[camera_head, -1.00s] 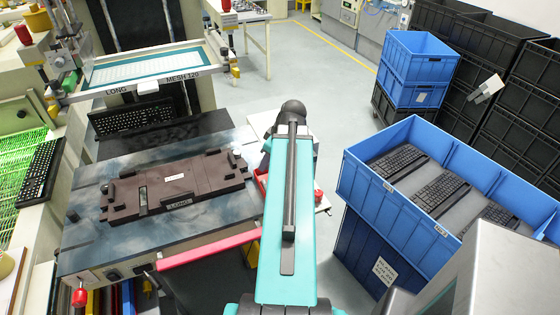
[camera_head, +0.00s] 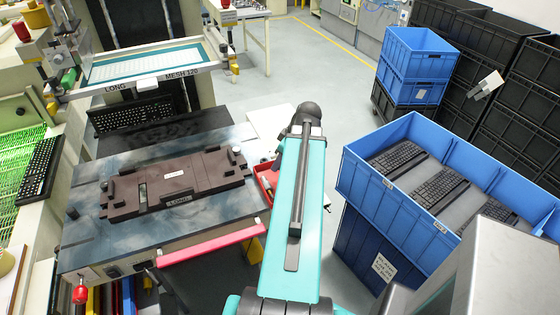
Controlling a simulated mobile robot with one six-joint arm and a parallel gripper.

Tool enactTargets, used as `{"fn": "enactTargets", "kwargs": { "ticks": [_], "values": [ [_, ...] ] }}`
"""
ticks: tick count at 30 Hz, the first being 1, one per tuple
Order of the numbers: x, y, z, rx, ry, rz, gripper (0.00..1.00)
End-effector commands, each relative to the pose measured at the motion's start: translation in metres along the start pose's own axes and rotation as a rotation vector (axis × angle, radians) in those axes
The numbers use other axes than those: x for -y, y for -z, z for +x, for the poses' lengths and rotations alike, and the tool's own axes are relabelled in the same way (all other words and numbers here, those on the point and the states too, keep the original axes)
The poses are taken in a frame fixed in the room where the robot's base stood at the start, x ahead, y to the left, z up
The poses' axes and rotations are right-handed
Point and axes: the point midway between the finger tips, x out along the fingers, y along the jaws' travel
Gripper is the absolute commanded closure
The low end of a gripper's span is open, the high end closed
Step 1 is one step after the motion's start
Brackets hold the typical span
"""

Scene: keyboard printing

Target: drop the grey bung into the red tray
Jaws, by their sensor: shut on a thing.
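The red tray (camera_head: 265,179) shows in part, just right of the printing table and left of my teal arm; the arm hides the rest of it. My gripper is hidden behind my forearm, so its fingers and anything between them do not show. I cannot make out the grey bung for certain. Small dark grey knobs stand at the corners of the brown fixture, one at its right end (camera_head: 236,153) and one off its left front (camera_head: 72,213); I cannot tell whether either is a bung.
The brown fixture (camera_head: 172,176) lies on the table (camera_head: 95,240), with a red bar (camera_head: 208,245) along the front. A blue crate (camera_head: 378,205) with keyboards stands at the right. A screen frame (camera_head: 150,80) is behind the table. Grey floor (camera_head: 310,65) is free behind.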

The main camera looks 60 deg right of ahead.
Motion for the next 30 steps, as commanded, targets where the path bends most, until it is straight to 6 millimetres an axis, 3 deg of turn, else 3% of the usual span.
{"fn": "enactTargets", "kwargs": {
  "ticks": [15,29,30],
  "values": [
    [0.000,-0.017,0.042,0.000,0.000,0.000,1.00],
    [0.000,-0.019,0.047,0.000,0.000,0.000,1.00],
    [0.000,-0.019,0.047,0.000,0.000,0.000,0.75]
  ]
}}
